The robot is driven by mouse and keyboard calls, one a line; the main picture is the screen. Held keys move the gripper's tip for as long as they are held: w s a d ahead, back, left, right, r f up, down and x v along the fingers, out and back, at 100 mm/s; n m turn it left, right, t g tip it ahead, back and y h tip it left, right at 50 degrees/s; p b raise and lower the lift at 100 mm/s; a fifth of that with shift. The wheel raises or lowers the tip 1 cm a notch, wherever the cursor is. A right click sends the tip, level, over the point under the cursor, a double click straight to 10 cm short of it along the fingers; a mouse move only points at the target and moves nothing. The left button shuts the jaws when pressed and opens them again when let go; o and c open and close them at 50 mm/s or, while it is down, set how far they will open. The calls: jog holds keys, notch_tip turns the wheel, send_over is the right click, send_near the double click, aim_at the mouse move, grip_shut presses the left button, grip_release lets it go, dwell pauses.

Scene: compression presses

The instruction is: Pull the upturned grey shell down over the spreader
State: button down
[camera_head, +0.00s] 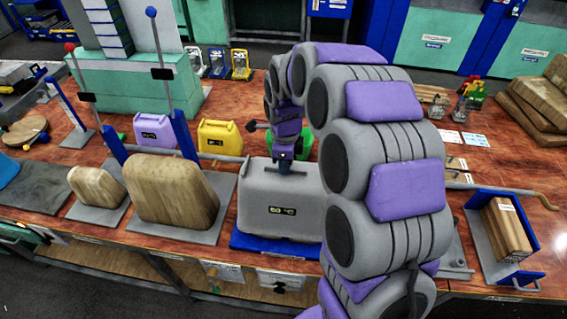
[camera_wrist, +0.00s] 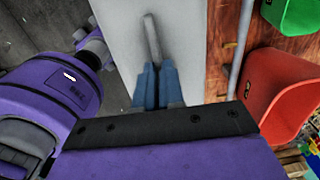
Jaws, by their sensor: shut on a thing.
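The grey shell (camera_head: 275,212), marked "60 °C", stands with its rounded, closed side up over a blue base (camera_head: 265,246) at the middle of the bench. My gripper (camera_head: 285,168) is at the top of the shell. In the wrist view its two blue fingers (camera_wrist: 158,80) are closed together around a slim grey handle (camera_wrist: 152,40), with the pale grey shell top (camera_wrist: 192,30) behind. I cannot make out the spreader; whatever is inside the shell is hidden. My arm covers the shell's right end.
Two wooden blocks (camera_head: 170,190) (camera_head: 97,187) stand on grey plates to the left. Yellow (camera_head: 220,138) and purple (camera_head: 156,132) containers stand behind. A blue bracket holding wood (camera_head: 507,230) is at the right. A red bin (camera_wrist: 278,95) and a green bin (camera_wrist: 290,14) show in the wrist view.

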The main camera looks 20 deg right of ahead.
jog(key=shift+d+f, duration=0.1)
jog(key=shift+d, duration=1.15)
jog(key=shift+a+f, duration=0.15)
jog(key=shift+a, duration=0.4)
jog(key=shift+a+f, duration=0.15)
jog(key=shift+a, duration=0.4)
jog(key=shift+d+f, duration=0.1)
jog(key=shift+d, duration=0.25)
jog(key=c, duration=1.5)
grip_release()
jog(key=shift+d, duration=0.5)
jog(key=o, duration=0.3)
jog(key=shift+o, duration=0.2)
jog(key=shift+a, duration=0.65)
jog(key=r, duration=0.5)
jog(key=d+r, duration=0.1)
jog(key=r, duration=0.1)
jog(key=shift+w+r, duration=0.1)
jog(key=shift+r, duration=0.3)
notch_tip(320, 180, up, 9)
jog(key=p, duration=0.1)
jog(key=shift+a+r, duration=0.2)
jog(key=shift+a, duration=0.1)
jog(key=shift+a, duration=0.1)
